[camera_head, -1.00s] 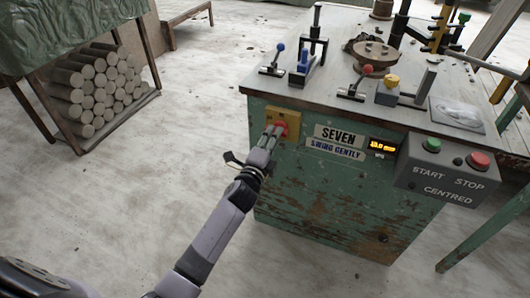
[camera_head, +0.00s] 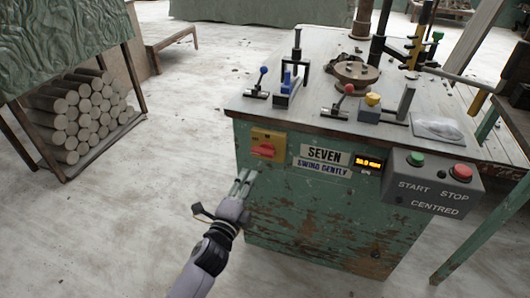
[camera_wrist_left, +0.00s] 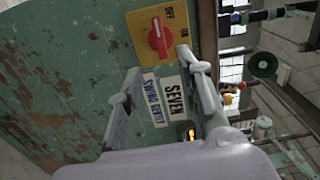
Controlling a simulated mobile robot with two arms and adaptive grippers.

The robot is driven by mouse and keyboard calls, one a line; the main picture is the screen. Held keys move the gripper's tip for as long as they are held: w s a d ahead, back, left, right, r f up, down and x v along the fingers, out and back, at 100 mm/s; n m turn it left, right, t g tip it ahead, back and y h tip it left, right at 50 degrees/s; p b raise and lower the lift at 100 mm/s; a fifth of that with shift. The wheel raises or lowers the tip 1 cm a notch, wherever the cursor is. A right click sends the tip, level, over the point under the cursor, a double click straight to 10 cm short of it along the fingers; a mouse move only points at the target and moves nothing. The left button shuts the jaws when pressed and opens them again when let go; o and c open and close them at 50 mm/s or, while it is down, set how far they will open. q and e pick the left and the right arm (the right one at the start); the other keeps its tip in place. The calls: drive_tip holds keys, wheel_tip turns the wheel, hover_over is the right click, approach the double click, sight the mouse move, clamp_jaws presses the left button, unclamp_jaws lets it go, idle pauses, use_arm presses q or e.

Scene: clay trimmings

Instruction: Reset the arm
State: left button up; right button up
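My left gripper (camera_head: 246,178) is in front of the green machine cabinet (camera_head: 310,215), just below and left of the yellow switch plate (camera_head: 258,137). In the left wrist view its two fingers (camera_wrist_left: 155,75) stand apart with nothing between them. The red rotary knob (camera_head: 263,150) on the plate is clear of the fingers. The knob also shows in the left wrist view (camera_wrist_left: 158,38), near the OFF and ON marks. My right gripper is not in view.
The machine top carries levers, a round brown plate (camera_head: 355,74) and a yellow knob (camera_head: 373,99). A grey box with a green button (camera_head: 416,160) and red button (camera_head: 461,173) juts from the right front. A rack of clay logs (camera_head: 85,120) stands left. Floor between is clear.

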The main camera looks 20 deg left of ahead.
use_arm(q)
drive_tip(key=s+a+f+n+g+y, duration=0.1)
drive_tip(key=s+f+n+g, duration=0.45)
drive_tip(key=s+f, duration=0.5)
drive_tip(key=s+a+f+n+g+y, duration=0.1)
drive_tip(key=s+f+n+g, duration=0.5)
drive_tip(key=f, duration=0.7)
drive_tip(key=s+f+n+g+p, duration=0.1)
drive_tip(key=s+f+p, duration=0.2)
drive_tip(key=s+p, duration=0.3)
drive_tip(key=s+f+n+g+h+p, duration=0.1)
drive_tip(key=s+f+p, duration=0.3)
drive_tip(key=s, duration=1.1)
drive_tip(key=s+f+n+g+p, duration=0.2)
drive_tip(key=s+f+g+p, duration=0.1)
drive_tip(key=s+p, duration=0.5)
drive_tip(key=s+a+f, duration=0.1)
drive_tip(key=s, duration=0.1)
drive_tip(key=shift+s+f, duration=0.25)
drive_tip(key=shift+s, duration=0.05)
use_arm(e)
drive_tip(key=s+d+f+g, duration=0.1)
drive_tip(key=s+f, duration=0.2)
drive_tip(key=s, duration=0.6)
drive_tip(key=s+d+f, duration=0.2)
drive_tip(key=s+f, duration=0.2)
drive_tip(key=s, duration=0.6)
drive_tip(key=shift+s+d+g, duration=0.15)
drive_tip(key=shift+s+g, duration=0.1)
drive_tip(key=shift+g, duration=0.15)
